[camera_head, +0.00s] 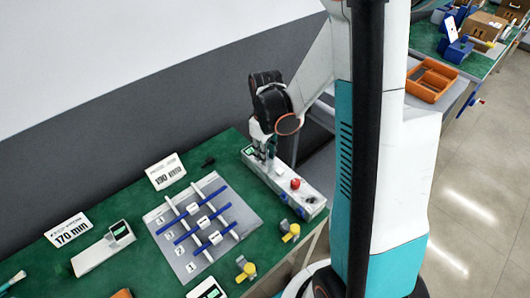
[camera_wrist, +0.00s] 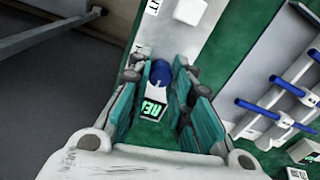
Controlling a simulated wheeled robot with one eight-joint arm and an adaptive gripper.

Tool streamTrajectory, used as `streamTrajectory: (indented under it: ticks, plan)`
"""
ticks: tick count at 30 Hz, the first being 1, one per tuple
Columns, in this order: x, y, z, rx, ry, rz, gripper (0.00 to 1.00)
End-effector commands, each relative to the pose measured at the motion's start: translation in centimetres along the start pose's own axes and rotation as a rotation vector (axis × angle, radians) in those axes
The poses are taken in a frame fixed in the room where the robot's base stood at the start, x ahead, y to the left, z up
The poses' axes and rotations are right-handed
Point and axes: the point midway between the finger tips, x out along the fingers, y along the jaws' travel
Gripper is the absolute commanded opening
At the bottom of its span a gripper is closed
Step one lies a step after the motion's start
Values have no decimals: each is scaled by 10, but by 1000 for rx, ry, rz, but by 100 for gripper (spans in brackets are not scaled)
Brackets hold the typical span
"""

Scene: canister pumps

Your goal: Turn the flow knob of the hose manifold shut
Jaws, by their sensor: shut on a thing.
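The hose manifold (camera_head: 272,180) is a long white block at the right edge of the green bench in the head view. It also shows in the wrist view (camera_wrist: 172,40). A red knob (camera_head: 296,184) sits on its top, and blue fittings (camera_head: 300,212) are at its near end. My gripper (camera_head: 264,160) points down over its far end. In the wrist view my gripper (camera_wrist: 160,76) is shut on a blue knob (camera_wrist: 160,72), with a finger on each side. A small lit green display (camera_wrist: 153,108) shows between the fingers, partly hidden.
A grey board (camera_head: 240,204) with blue and white rods lies left of the manifold. Yellow-topped fittings (camera_head: 290,232) stand near the bench's front edge. Signs (camera_head: 166,171) and a white device with a display (camera_head: 103,248) are further left. An orange tray (camera_head: 431,80) sits at the back right.

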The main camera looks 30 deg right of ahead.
Motion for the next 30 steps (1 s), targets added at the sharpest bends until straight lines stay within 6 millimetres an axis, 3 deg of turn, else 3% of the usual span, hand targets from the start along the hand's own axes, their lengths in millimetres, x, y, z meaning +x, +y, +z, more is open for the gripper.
streamTrajectory:
  ticks: [1, 2, 4, 14, 19, 30]
  plan:
    - [0, 0, -1, 0, 2, 1, 0]
    - [0, 0, -1, 0, 2, 1, 24]
    - [0, 0, -1, 0, 2, 1, 40]
    - [0, 0, 0, 0, 1, 0, 41]
    - [-10, 0, 0, 1, 1, 0, 41]
    - [-74, 0, 0, 1, 1, 0, 41]
